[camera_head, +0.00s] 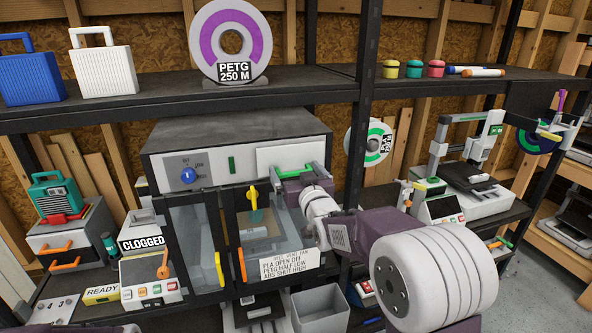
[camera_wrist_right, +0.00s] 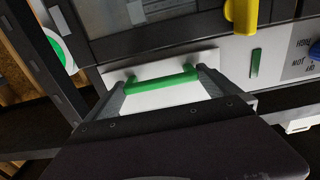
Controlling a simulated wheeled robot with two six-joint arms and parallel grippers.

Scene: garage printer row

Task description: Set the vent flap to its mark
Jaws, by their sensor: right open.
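The vent flap (camera_head: 272,160) is a white panel at the upper right of the grey enclosure's front; its green handle bar (camera_head: 294,173) runs along its lower part. The flap (camera_wrist_right: 165,97) and handle (camera_wrist_right: 160,80) also show in the right wrist view. My right gripper (camera_wrist_right: 162,84) is open, its two fingers at either end of the handle; contact cannot be told. In the head view my right gripper (camera_head: 303,179) partly covers the flap's right side. A green vertical strip (camera_head: 231,165) sits left of the flap. My left gripper is not in view.
A blue knob (camera_head: 188,175) sits left of the flap. Yellow handles are on the glass doors below. A sign (camera_head: 289,265) lists PLA open, PETG half, ABS shut. A PETG spool (camera_head: 230,42) stands on the shelf above. A black rack post (camera_head: 364,100) rises close right of the enclosure.

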